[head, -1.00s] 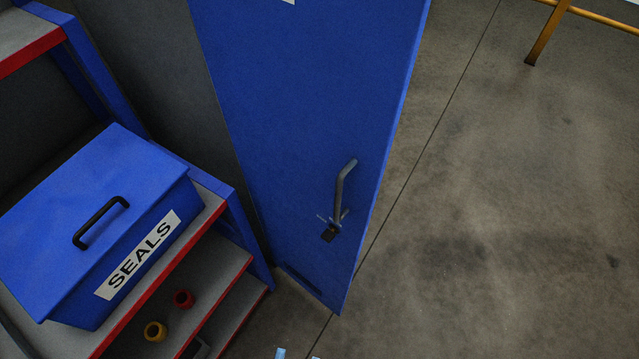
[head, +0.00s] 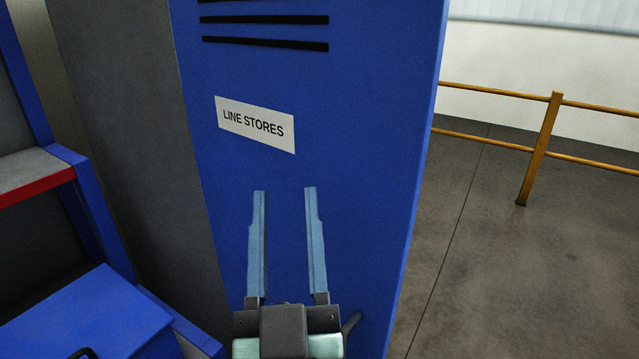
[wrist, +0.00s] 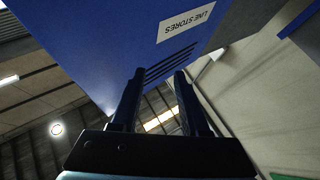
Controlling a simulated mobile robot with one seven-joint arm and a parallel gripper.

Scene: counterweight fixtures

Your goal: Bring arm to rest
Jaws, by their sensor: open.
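My gripper (head: 286,190) is in the lower middle of the head view, its two long fingers apart and pointing up, with nothing between them. It is in front of the blue cabinet door (head: 350,130), below the white LINE STORES label (head: 255,124). The wrist view also shows my gripper (wrist: 160,72) open and empty, with the blue door (wrist: 90,45) and its label upside down beyond. I cannot tell the exact gap to the door. The grey door handle (head: 351,324) is mostly hidden behind my gripper.
A blue lidded box (head: 95,315) sits on the shelf rack at the lower left. A red-edged shelf (head: 35,178) is above it. A yellow railing (head: 540,150) stands at the right by a white wall. The concrete floor (head: 500,270) right of the cabinet is clear.

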